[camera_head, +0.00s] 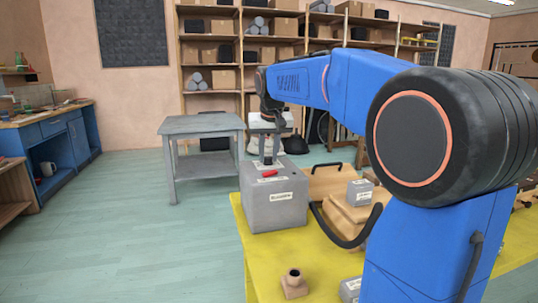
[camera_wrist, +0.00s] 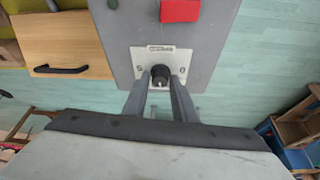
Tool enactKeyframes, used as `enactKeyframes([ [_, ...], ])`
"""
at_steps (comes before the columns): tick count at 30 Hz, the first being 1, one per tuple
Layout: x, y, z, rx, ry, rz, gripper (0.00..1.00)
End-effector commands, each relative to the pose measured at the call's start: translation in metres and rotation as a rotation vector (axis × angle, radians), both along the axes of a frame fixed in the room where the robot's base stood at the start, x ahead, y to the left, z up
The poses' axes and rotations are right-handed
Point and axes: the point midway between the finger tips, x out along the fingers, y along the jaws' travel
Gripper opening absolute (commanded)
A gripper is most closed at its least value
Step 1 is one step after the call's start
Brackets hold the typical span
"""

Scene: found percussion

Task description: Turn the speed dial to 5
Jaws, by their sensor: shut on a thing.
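The speed dial is a small black knob (camera_wrist: 160,73) on a light plate (camera_wrist: 161,55) with small marks, on top of a grey box (camera_head: 274,205). The box also shows in the wrist view (camera_wrist: 120,35). My gripper (camera_wrist: 160,82) points down over the box and is shut on the knob, one finger on each side. In the head view my gripper (camera_head: 268,161) is at the box's top, and the knob is too small to make out. The marks and the knob's exact setting are too small to read.
A red part (camera_wrist: 180,10) sits on the box top near the plate. The box stands on a yellow table (camera_head: 264,263) with a wooden case (camera_head: 328,180), a thick black curved hose or handle (camera_head: 340,238) and a small brown fitting (camera_head: 294,284). A grey side table (camera_head: 203,124) stands behind.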

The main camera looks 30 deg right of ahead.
Motion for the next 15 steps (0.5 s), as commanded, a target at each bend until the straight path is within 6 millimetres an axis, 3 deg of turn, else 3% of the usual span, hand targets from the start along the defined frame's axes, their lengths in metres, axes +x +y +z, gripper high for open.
enactKeyframes([
  [15, 0.0031, 0.0039, -0.0006, -0.001, 0.001, -0.489, 0.02],
])
